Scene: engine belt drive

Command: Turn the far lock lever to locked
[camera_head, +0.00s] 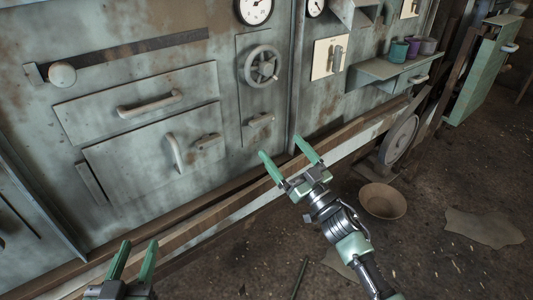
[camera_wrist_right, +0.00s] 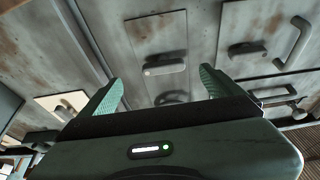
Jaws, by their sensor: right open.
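Two small grey lever-like handles show on the rusty grey-green panel. One lever (camera_head: 261,122) sits below the handwheel (camera_head: 262,66); the other lever (camera_head: 207,142) sits further left, beside an upright handle (camera_head: 174,153). I cannot tell for certain which one is the far lock lever. The lever below the handwheel lies roughly level and also shows in the right wrist view (camera_wrist_right: 165,68), between and beyond the fingers. My right gripper (camera_head: 283,148) is open and empty, in front of and below that lever, not touching it. My left gripper (camera_head: 138,245) is open and empty at the bottom left.
A long rail (camera_head: 225,200) runs along the panel's foot. A bowl (camera_head: 382,201) lies on the floor near my right arm.

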